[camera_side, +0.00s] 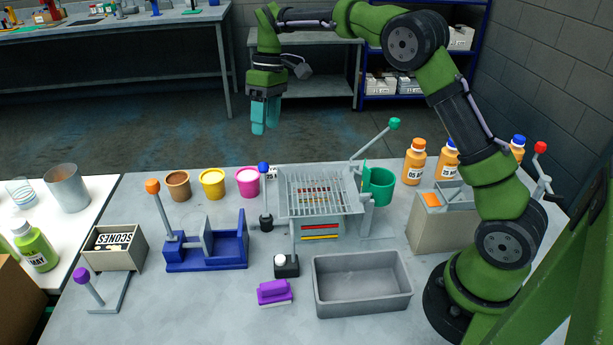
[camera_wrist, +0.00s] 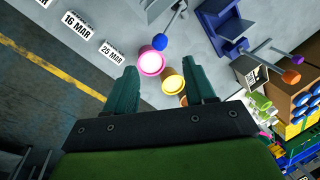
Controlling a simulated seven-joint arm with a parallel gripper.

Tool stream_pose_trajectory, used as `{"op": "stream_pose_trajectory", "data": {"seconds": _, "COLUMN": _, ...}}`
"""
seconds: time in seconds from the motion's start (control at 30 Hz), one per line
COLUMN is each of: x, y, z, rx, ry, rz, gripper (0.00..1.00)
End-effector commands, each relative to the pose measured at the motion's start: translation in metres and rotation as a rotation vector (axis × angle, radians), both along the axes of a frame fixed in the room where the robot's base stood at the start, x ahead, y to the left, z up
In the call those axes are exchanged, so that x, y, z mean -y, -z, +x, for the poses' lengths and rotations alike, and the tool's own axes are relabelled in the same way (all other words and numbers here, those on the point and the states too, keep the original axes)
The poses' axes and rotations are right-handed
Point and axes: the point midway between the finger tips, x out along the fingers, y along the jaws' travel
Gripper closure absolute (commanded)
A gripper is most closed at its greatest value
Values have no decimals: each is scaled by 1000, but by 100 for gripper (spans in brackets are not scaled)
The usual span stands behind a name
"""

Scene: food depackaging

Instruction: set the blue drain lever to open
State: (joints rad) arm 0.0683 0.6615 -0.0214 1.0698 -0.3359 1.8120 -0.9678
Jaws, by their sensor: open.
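My gripper (camera_side: 265,130) is raised, fingers pointing down, behind and above the far edge of the table. The teal fingers are apart and empty, as the wrist view (camera_wrist: 162,85) shows. Nothing touches the lever.
Brown, yellow and pink cups (camera_side: 247,182) stand left of the lever. A blue fixture with an orange-knobbed lever (camera_side: 152,187) is farther left. A teal-knobbed lever (camera_side: 394,124) rises right of the grate. A grey bin (camera_side: 362,308) and purple block (camera_side: 274,294) lie in front.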

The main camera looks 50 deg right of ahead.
Motion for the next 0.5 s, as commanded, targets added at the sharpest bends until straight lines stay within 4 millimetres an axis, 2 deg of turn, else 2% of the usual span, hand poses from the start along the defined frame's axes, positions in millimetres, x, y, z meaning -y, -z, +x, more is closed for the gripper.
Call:
{"op": "stream_pose_trajectory", "data": {"seconds": 0.03, "x": 3, "y": -13, "z": 2, "rx": 5, "ry": 1, "rz": -1, "gripper": 46}}
{"op": "stream_pose_trajectory", "data": {"seconds": 0.2, "x": 11, "y": -46, "z": 4, "rx": 4, "ry": 2, "rz": -1, "gripper": 46}}
{"op": "stream_pose_trajectory", "data": {"seconds": 0.5, "x": 16, "y": -67, "z": 5, "rx": 0, "ry": 1, "rz": 0, "gripper": 46}}
